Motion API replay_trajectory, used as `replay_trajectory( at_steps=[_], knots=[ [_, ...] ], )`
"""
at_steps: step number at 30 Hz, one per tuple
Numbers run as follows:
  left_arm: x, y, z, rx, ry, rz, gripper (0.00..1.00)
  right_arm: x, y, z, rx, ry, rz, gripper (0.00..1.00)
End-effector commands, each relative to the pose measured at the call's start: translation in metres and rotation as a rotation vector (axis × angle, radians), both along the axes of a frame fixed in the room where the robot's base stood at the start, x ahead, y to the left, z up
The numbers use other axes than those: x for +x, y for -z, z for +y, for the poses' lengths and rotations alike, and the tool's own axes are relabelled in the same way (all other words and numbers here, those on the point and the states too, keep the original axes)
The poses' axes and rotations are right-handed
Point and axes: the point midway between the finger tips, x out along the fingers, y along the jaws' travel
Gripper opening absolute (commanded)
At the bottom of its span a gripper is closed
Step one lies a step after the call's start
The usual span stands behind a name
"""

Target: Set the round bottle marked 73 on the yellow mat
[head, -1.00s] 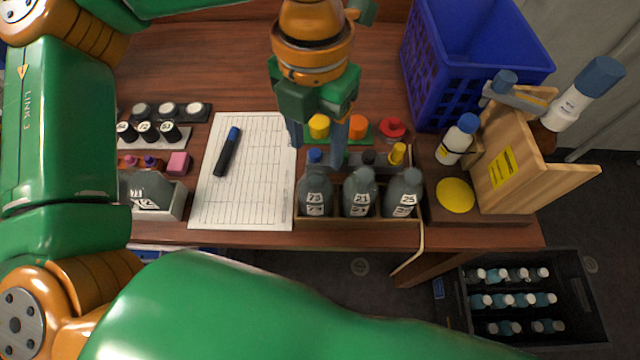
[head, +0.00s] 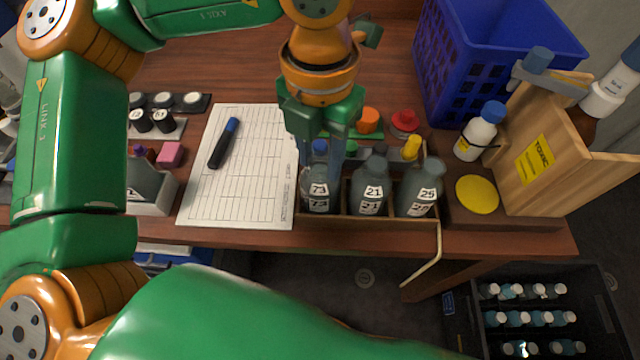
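The round bottle marked 73 (head: 318,196), grey with a blue cap, stands upright in the left slot of a wooden rack (head: 385,228) at the table's front edge. My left gripper (head: 321,158) points down over it, with its fingers on either side of the bottle's upper part and cap. Whether the fingers touch the bottle cannot be told. The round yellow mat (head: 477,194) lies bare on the dark board to the right of the rack. My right gripper is not in view.
Bottles marked 21 (head: 370,192) and 25 (head: 418,190) stand in the same rack. A white bottle with a blue cap (head: 482,131), a wooden stand with a yellow label (head: 535,160) and a blue basket (head: 480,70) are near the mat. A lined sheet (head: 243,180) lies left of the rack.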

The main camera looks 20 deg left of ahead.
Motion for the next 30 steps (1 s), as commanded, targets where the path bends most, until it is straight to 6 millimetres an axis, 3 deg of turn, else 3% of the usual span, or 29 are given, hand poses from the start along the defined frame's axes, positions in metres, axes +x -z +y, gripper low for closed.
replay_trajectory(
  at_steps=[1, 3, 14, 30],
  knots=[
    [0.000, 0.000, 0.000, 0.000, 0.000, 0.000, 0.19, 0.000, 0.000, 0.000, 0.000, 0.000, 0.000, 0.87],
    [0.000, 0.000, 0.000, 0.000, 0.000, 0.000, 0.02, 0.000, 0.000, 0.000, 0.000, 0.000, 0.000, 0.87],
    [0.000, -0.004, 0.000, -0.001, 0.000, -0.001, 0.02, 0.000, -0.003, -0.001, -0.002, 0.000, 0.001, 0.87],
    [0.000, -0.041, 0.000, -0.001, 0.000, -0.001, 0.02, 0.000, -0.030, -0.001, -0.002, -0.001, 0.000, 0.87]
  ],
)
